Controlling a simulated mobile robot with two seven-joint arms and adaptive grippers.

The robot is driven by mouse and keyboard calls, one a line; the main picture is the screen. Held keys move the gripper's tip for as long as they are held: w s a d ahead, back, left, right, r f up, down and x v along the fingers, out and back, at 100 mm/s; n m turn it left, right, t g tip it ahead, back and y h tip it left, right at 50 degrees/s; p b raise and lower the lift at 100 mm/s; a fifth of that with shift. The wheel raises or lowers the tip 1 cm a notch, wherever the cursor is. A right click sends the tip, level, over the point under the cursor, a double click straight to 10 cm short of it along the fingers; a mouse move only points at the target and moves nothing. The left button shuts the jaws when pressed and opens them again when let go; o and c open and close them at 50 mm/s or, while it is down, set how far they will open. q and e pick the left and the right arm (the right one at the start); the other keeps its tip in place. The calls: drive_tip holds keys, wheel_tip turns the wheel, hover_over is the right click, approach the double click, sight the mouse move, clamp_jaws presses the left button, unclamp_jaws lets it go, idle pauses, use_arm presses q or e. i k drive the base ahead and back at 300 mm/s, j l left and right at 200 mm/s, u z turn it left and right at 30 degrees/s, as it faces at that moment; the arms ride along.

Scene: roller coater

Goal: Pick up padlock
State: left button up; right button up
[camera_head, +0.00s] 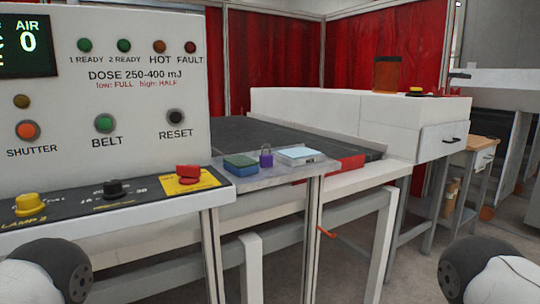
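A small purple padlock (266,157) stands upright on the grey metal ledge at the near end of the dark conveyor belt. It sits between a blue and green sponge-like block (240,165) on its left and a white and light-blue box (300,155) on its right. Small gaps seem to separate them. My arms show only as rounded white and dark links at the lower left and lower right corners. Both grippers are out of view.
A control panel (110,75) with lamps and buttons fills the left. Its lower shelf carries a yellow button (29,204), a black knob (113,188) and a red switch (187,172). A red block (348,164) lies right of the box. A white machine housing (310,108) stands behind.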

sight(267, 160)
drive_tip(key=i+l+u, duration=0.15)
drive_tip(key=l, duration=0.2)
drive_tip(key=i+l+u, duration=0.1)
drive_tip(key=l, duration=0.25)
drive_tip(key=i+l+u, duration=0.15)
drive_tip(key=l, duration=0.25)
drive_tip(key=l+u, duration=0.1)
drive_tip(key=l, duration=0.25)
